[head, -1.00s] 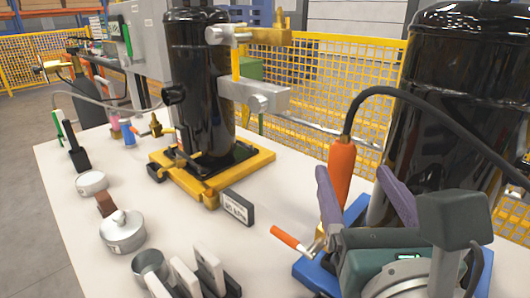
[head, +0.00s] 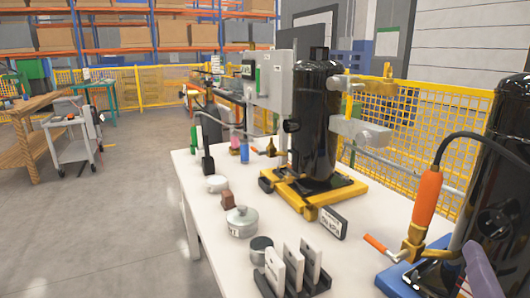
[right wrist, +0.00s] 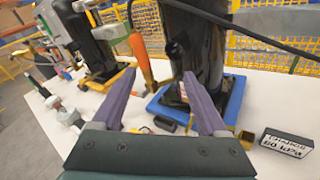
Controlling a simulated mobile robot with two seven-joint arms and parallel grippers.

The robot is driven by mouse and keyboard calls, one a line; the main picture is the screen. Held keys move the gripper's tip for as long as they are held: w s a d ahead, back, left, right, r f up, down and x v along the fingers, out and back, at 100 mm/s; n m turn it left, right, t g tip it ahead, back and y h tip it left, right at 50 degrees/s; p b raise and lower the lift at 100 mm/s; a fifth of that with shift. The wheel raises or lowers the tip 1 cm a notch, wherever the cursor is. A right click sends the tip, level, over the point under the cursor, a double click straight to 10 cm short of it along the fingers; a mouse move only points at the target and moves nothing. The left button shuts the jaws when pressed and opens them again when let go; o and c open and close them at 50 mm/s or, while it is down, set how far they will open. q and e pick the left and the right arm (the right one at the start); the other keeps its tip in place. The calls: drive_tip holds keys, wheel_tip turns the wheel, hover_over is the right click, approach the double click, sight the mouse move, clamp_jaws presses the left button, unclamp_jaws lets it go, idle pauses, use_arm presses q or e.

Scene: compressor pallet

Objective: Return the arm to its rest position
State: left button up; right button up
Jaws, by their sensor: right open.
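My right gripper (right wrist: 158,74) has two purple fingers spread apart with nothing between them in the right wrist view. In the head view only one purple finger (head: 480,268) shows, at the lower right edge. Beyond the fingers, an orange-handled tool (head: 427,200) with a black cable stands beside the black compressor on the blue pallet (head: 383,280). The orange handle also shows in the right wrist view (right wrist: 140,58), apart from the fingers. A second black compressor (head: 314,130) stands upright on a yellow pallet (head: 312,207). My left gripper is not in view.
The white table (head: 205,245) carries a lidded metal pot (head: 241,221), a rack of upright plates (head: 290,270) and a labelled black block (head: 333,222). Another labelled block (right wrist: 288,143) lies at the right in the wrist view. A grey cart (head: 72,140) stands on open floor.

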drive_tip(key=s+d+r+m+g+y+p, duration=0.1)
drive_tip(key=s+d+m+g+p, duration=0.4)
drive_tip(key=m, duration=0.8)
drive_tip(key=s+a+r+m+g+y+p, duration=0.6)
drive_tip(key=s+a+m+y+p, duration=0.2)
drive_tip(key=a+m+p, duration=0.25)
use_arm(q)
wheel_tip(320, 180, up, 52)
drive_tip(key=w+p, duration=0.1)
drive_tip(key=p, duration=3.4)
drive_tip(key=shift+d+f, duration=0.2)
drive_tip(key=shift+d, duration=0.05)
use_arm(e)
wheel_tip(320, 180, up, 36)
drive_tip(key=shift+a+f, duration=0.2)
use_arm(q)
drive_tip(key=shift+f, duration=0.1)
use_arm(e)
drive_tip(key=shift+f+m, duration=0.1)
drive_tip(key=shift+m, duration=0.15)
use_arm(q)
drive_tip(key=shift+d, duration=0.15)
